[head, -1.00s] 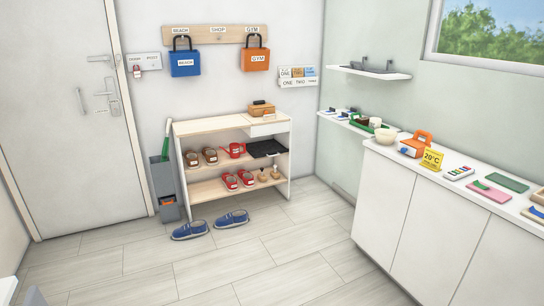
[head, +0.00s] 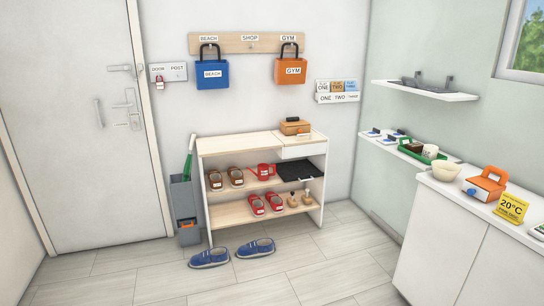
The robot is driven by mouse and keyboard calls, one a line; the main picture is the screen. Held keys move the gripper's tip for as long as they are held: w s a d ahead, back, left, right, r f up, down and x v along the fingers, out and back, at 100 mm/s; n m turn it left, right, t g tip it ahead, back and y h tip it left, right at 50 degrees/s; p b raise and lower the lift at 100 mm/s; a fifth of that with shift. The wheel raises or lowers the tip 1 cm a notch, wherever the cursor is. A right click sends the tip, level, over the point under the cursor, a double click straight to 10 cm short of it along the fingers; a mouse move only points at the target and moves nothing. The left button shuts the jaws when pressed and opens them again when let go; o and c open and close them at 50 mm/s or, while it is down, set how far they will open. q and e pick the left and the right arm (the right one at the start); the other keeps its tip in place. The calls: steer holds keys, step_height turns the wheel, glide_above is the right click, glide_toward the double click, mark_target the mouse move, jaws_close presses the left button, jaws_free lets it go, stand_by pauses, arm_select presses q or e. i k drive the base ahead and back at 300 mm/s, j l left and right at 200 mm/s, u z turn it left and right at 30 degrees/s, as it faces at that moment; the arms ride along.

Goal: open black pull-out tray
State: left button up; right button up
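The black pull-out tray (head: 297,171) is a flat dark tray in the right part of the wooden shoe shelf (head: 238,144), just below a white drawer front (head: 303,151). Its front edge shows near the shelf's front; I cannot tell exactly how far it sticks out. Small shoe-like wooden items (head: 299,199) stand on the shelf below it. Neither of my grippers is in view.
A pair of blue shoes (head: 233,252) lies on the floor in front of the shelf. A grey bin (head: 186,205) stands at its left side. A white counter (head: 445,235) stands at the right. The tiled floor between is otherwise clear.

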mark_target(301, 171)
steer(key=i+j+u, duration=0.1)
steer(key=i, duration=0.7)
steer(key=i+j, duration=0.25)
steer(key=i, duration=0.5)
steer(key=i+j+u, duration=0.15)
steer(key=i, duration=0.65)
